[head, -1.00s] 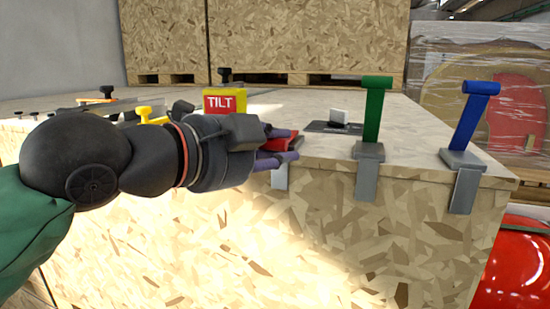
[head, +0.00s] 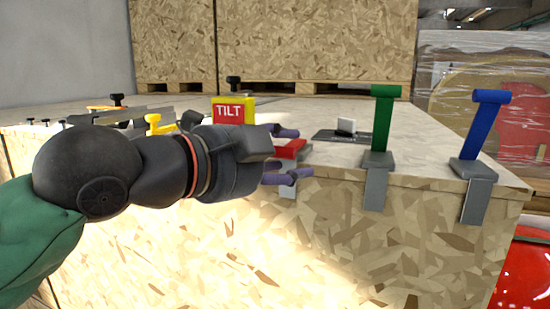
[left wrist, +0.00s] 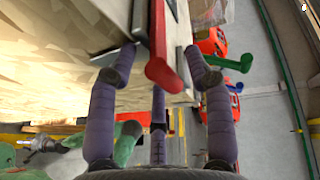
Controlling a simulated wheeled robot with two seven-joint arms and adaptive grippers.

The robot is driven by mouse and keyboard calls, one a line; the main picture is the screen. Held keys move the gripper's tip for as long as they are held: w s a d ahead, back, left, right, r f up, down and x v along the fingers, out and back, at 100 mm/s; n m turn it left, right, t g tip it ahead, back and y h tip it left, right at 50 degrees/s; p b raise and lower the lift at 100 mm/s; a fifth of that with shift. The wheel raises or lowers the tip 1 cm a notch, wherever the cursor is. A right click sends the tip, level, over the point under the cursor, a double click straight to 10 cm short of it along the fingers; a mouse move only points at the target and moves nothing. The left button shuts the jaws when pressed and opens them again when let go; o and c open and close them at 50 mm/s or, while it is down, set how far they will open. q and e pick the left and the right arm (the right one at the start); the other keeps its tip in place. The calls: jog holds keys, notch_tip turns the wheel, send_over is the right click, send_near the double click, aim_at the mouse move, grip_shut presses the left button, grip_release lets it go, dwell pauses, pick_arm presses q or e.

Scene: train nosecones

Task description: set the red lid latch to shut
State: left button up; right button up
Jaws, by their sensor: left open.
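The red lid latch (head: 290,148) is at the top front edge of the wooden crate. Its lever lies low, unlike the upright green and blue ones, and a grey plate shows under it. In the left wrist view its red lever (left wrist: 164,65) points toward my palm, between the fingers. My left gripper (head: 291,155) is open around the lever, with purple fingers above and below it in the head view. The left wrist view shows gaps between the lever and the fingers. Part of the latch is hidden by my gripper. My right gripper is not in view.
A green latch (head: 380,125) and a blue latch (head: 480,130) stand upright along the same edge to the right. A red rounded object (head: 525,265) is at the lower right.

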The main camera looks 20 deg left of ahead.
pick_arm(q)
jog(key=v, duration=1.2)
dwell(0.5)
